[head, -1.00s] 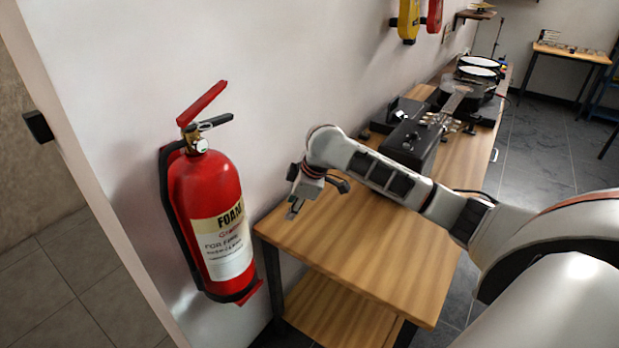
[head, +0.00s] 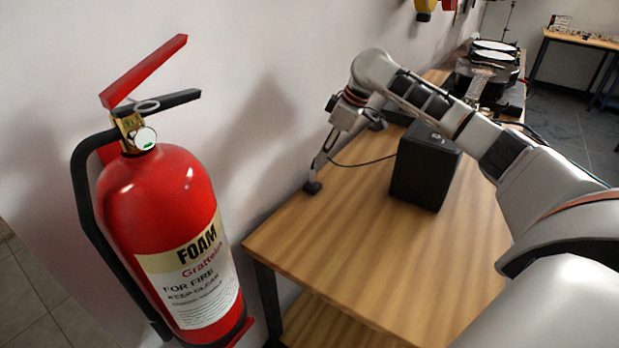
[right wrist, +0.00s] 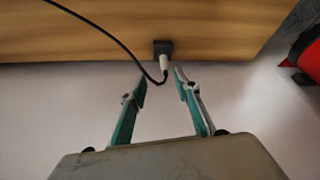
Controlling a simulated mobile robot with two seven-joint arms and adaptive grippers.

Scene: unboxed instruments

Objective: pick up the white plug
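The white plug (right wrist: 164,62) shows in the right wrist view, with a black cable leading from its end. Its far end meets a small black socket block (right wrist: 163,47) at the edge of the wooden table, and it looks inserted there. My right gripper (right wrist: 160,80) is open, its two teal-padded fingers on either side of the plug's line, with the tips just short of the plug body. The cable passes near the left finger. In the head view my right gripper (head: 318,172) points down at the table's wall-side edge; the plug is not clear there. My left gripper is not in view.
A black box (head: 424,168) stands on the wooden table (head: 350,260), with a thin cable (head: 365,162) running from it towards my right gripper. A red fire extinguisher (head: 170,230) hangs on the wall at the left. Drums (head: 490,60) stand farther back. The near tabletop is clear.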

